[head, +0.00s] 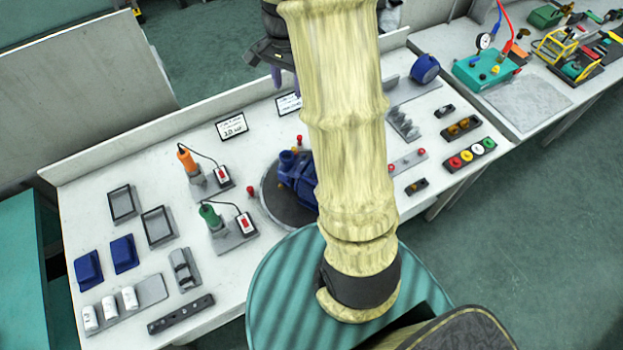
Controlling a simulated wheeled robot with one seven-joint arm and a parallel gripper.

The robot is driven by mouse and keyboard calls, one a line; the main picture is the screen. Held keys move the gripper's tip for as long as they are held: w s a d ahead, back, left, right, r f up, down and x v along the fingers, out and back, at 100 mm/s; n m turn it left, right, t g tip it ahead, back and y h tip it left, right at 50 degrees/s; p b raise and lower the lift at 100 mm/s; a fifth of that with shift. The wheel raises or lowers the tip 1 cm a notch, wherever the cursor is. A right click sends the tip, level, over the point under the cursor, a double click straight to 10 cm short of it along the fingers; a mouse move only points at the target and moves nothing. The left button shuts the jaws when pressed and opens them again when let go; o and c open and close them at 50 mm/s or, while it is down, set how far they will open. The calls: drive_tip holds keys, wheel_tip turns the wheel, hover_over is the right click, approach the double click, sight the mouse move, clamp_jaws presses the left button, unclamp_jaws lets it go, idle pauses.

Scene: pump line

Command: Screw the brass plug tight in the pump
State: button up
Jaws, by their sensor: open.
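The blue pump (291,172) stands on a dark round plate (272,197) in the middle of the bench. My arm hides its right side. I cannot make out a brass plug in the pump. Brass-coloured pieces sit in a dark holder (461,127) on the right of the bench; I cannot tell whether one is the plug. My gripper (285,80) is above the back of the bench, beyond the pump and apart from it. It is partly hidden by my arm, and its fingers are open; I see nothing between them.
Orange (187,160) and green (209,216) handled tools stand left of the pump. Blue blocks (88,270), empty frames and white cylinders lie farther left. A rack of coloured discs (470,155) is at right. A second bench (530,107) holds a teal gauge box (486,68).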

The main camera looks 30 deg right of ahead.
drive_tip(key=s+a+f+n+t+b, duration=0.1)
drive_tip(key=s+a+f+n, duration=0.1)
drive_tip(key=s+a+n, duration=0.3)
drive_tip(key=s+a+f+n+t+b, duration=0.1)
drive_tip(key=s+a+f+n+b, duration=0.1)
drive_tip(key=s+a+n, duration=0.3)
drive_tip(key=s+f+n, duration=0.1)
drive_tip(key=s+n, duration=0.1)
drive_tip(key=s, duration=0.2)
drive_tip(key=shift+s+f+t, duration=0.15)
drive_tip(key=shift+t, duration=0.15)
